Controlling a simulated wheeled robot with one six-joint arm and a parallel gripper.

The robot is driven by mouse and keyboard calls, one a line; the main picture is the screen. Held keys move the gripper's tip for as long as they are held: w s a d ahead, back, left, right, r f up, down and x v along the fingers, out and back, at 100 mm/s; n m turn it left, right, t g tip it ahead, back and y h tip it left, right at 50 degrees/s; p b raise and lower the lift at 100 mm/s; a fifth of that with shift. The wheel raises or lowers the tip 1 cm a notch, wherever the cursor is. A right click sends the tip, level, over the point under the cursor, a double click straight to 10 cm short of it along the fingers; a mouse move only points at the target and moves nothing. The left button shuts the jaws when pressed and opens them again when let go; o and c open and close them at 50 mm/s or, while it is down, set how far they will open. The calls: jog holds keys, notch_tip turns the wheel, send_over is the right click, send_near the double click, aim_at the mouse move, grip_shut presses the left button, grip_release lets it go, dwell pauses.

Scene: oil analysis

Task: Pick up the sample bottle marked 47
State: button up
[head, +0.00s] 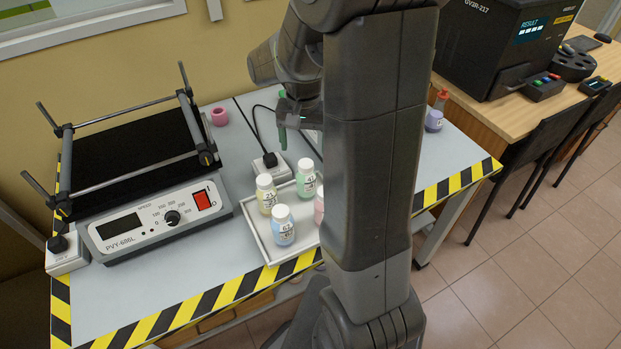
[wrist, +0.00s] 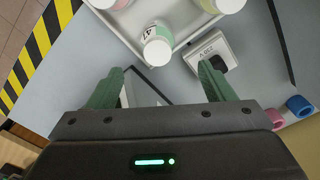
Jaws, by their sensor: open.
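The green bottle also shows in the wrist view (wrist: 159,47), at the tray edge, just beyond the space between my fingertips. My gripper (wrist: 157,80) is open with nothing between its fingers. In the head view, a green finger of it shows behind and above the tray, partly hidden by my arm. A yellow bottle marked 23 (head: 266,195), a blue bottle marked 62 (head: 283,228) and a partly hidden pink bottle (head: 319,206) share the tray.
A shaker (head: 135,190) with raised bars stands left of the tray. A white socket box (head: 268,166) with a plug and cable sits behind the tray. A pink ring (head: 219,117) lies further back. A purple bottle (head: 434,121) stands at the table's right end.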

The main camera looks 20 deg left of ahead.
aim_at(306, 163)
notch_tip(306, 163, down, 9)
jog(key=shift+w+d+f, duration=0.1)
jog(key=shift+d+f, duration=0.05)
jog(key=shift+f, duration=0.05)
dwell(0.3)
jog(key=c, duration=1.2)
